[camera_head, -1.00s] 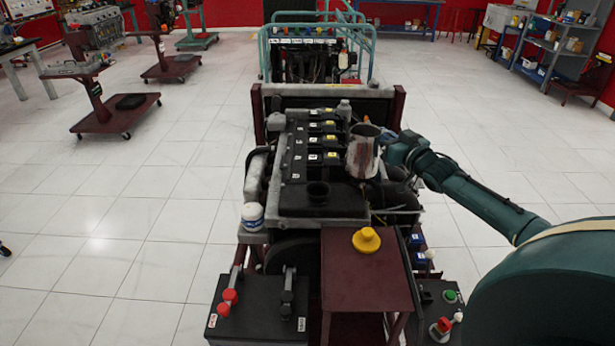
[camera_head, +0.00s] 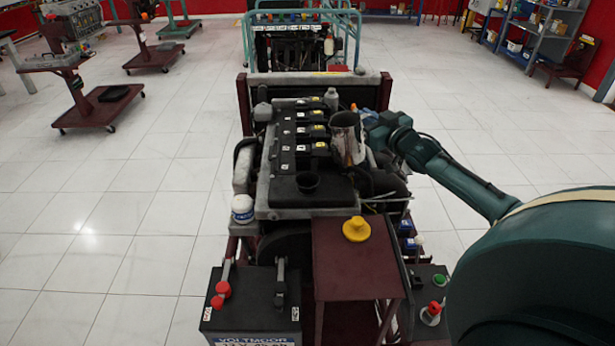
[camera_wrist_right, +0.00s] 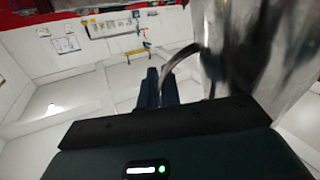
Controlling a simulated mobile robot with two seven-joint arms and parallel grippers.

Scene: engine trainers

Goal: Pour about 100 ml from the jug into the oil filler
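The metal jug (camera_head: 347,140) is held above the right side of the engine, behind and right of the black oil filler (camera_head: 308,182). Its mouth is partly turned toward the head camera, so it looks tilted. No stream is visible, and the contents are hidden. My right gripper (camera_head: 366,120) is behind the jug at its handle. In the right wrist view, the fingers (camera_wrist_right: 159,88) are at the curved handle, with the jug wall (camera_wrist_right: 255,50) close on the right. The grip looks shut on the handle. My left gripper is out of view.
A yellow cap (camera_head: 357,229) sits on the dark red stand (camera_head: 355,270) in front of the engine. A white-and-blue filter (camera_head: 243,208) is at the engine's left front. A battery (camera_head: 252,305) stands front left.

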